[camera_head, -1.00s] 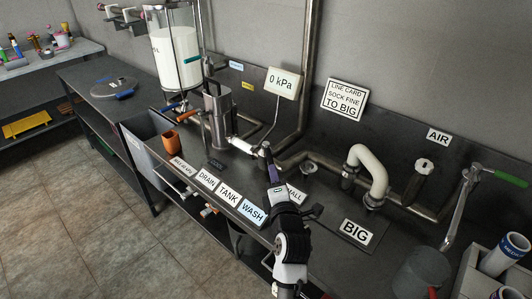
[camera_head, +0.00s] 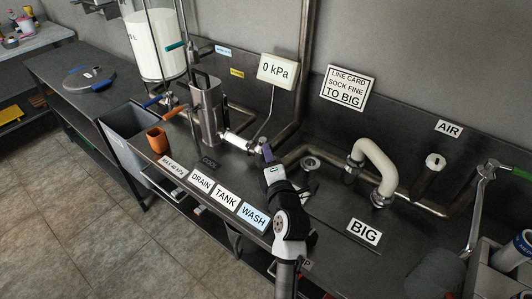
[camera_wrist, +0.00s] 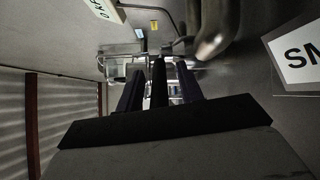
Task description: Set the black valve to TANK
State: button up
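The TANK label (camera_head: 227,199) lies along the bench's front edge, between the DRAIN label (camera_head: 202,182) and the WASH label (camera_head: 253,215). My gripper (camera_head: 268,155) is over the bench behind these labels, at the right end of the white horizontal pipe piece (camera_head: 238,141). In the wrist view my gripper (camera_wrist: 160,88) has its two dark fingers apart. A black bar (camera_wrist: 160,82) stands between them, with gaps on both sides. I cannot tell whether it is the black valve's handle. No other black valve is clear; my arm may hide it.
A steel filter housing (camera_head: 206,110) and an orange cup (camera_head: 157,140) stand to the left. A gauge sign reads 0 kPa (camera_head: 278,71). A white bent pipe (camera_head: 378,165) rises on the right by the BIG label (camera_head: 364,232). A green-handled lever (camera_head: 520,174) is far right.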

dwell(0.3)
grip_shut()
